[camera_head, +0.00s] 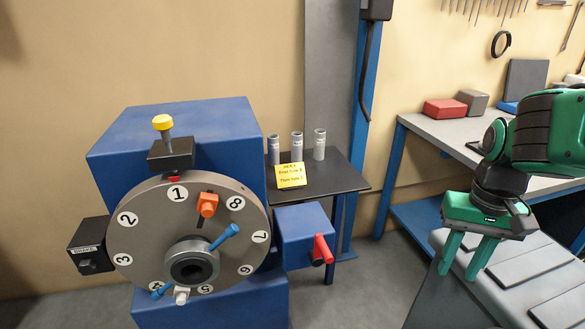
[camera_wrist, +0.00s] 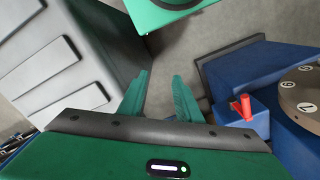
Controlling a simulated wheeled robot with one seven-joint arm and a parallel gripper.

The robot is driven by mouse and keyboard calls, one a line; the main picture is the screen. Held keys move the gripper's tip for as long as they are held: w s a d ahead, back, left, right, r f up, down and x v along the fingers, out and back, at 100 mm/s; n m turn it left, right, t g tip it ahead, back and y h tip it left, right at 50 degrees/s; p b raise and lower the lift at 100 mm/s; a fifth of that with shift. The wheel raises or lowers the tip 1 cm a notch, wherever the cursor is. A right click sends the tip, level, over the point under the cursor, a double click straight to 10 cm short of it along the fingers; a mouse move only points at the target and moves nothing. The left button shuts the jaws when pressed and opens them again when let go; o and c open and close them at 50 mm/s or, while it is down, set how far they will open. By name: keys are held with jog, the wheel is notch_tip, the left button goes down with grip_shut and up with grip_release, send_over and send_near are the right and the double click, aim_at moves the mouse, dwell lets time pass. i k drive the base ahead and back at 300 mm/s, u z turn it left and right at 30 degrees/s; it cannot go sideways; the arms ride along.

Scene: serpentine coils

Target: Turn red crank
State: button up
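The red crank (camera_head: 322,251) sticks out of the front of a small blue box (camera_head: 305,236) on the right side of the large blue machine. It also shows in the wrist view (camera_wrist: 243,107), on the right. My gripper (camera_head: 464,265) is at the right in the head view, pointing down, well to the right of the crank and apart from it. Its two green fingers are spread with a gap between them, also seen in the wrist view (camera_wrist: 161,95). Nothing is between them.
A numbered grey disc (camera_head: 225,243) with blue, orange and white pegs fronts the blue machine (camera_head: 180,125). A dark shelf (camera_head: 335,178) holds several grey cylinders and a yellow note (camera_head: 291,175). A workbench (camera_head: 450,132) stands behind my arm. Open floor lies between crank and gripper.

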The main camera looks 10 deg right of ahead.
aim_at(321, 247)
jog(key=u, duration=0.25)
jog(key=k, duration=1.3)
jog(key=u, duration=0.4)
jog(key=i, duration=0.45)
jog(key=z, duration=0.1)
